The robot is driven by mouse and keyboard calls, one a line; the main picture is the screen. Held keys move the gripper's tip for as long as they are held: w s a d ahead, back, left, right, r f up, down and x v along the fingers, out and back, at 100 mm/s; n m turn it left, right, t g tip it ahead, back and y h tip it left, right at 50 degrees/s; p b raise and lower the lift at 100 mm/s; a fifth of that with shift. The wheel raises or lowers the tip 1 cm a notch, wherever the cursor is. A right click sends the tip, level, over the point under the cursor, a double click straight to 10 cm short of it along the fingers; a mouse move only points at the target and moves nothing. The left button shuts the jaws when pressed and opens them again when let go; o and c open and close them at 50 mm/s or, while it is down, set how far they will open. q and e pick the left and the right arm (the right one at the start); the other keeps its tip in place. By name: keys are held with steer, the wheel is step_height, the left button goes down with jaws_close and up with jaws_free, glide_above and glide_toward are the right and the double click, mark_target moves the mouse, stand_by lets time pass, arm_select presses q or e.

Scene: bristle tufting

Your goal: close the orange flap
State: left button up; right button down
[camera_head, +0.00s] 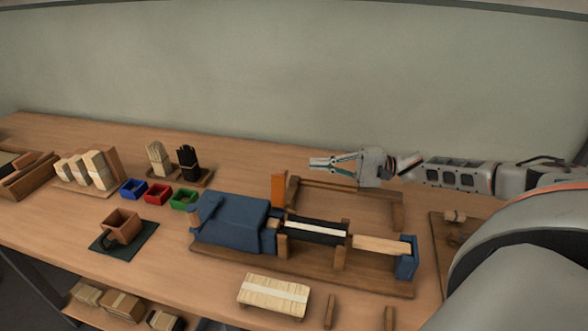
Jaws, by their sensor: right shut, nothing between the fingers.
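The orange flap (278,190) stands upright at the left end of a low wooden frame (345,190) on the bench. It is behind the blue machine (232,218). My right gripper (312,164) comes in from the right, above the wooden frame. It is shut and empty, with its fingertips to the right of and a little higher in the picture than the flap. I see a gap between the fingertips and the flap. The lower part of the flap is partly hidden behind the machine. My left gripper is not in view.
The blue machine sits on a wooden base with a black roller (315,231) and a wooden block (378,245). Blue, red and green trays (157,194) and bristle bundles (188,162) stand to the left. The back strip of bench is clear.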

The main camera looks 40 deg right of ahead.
mark_target(280, 188)
arm_select(q)
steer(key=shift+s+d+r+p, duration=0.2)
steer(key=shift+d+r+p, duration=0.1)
steer(key=shift+p, duration=0.45)
arm_select(e)
steer(key=a, duration=0.7)
steer(key=shift+w+a+r, duration=0.35)
steer(key=shift+w+r, duration=0.05)
steer(key=shift+w, duration=0.05)
